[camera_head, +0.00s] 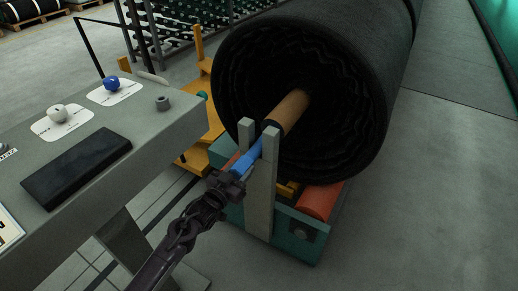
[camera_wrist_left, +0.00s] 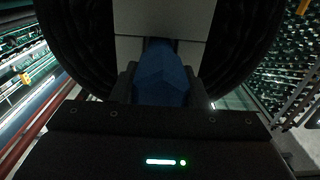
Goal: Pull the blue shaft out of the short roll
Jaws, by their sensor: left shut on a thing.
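The short roll (camera_head: 340,60) is a big roll of black netting with a brown core tube (camera_head: 291,110) sticking out of its near end. The blue shaft (camera_head: 248,158) comes out in line with the tube and passes between two grey upright posts (camera_head: 262,185). My left gripper (camera_head: 232,178) is shut on the shaft's near end, just in front of the posts. In the left wrist view the blue shaft (camera_wrist_left: 162,78) sits between the fingers, with the black roll behind. How far the shaft reaches inside the tube is hidden. My right gripper is not in view.
The roll rests on a teal cradle (camera_head: 285,232) with orange rollers (camera_head: 321,200). A grey table (camera_head: 120,165) at left holds a black block (camera_head: 78,164), a white knob (camera_head: 57,113) and a blue knob (camera_head: 111,83). Floor to the right is clear.

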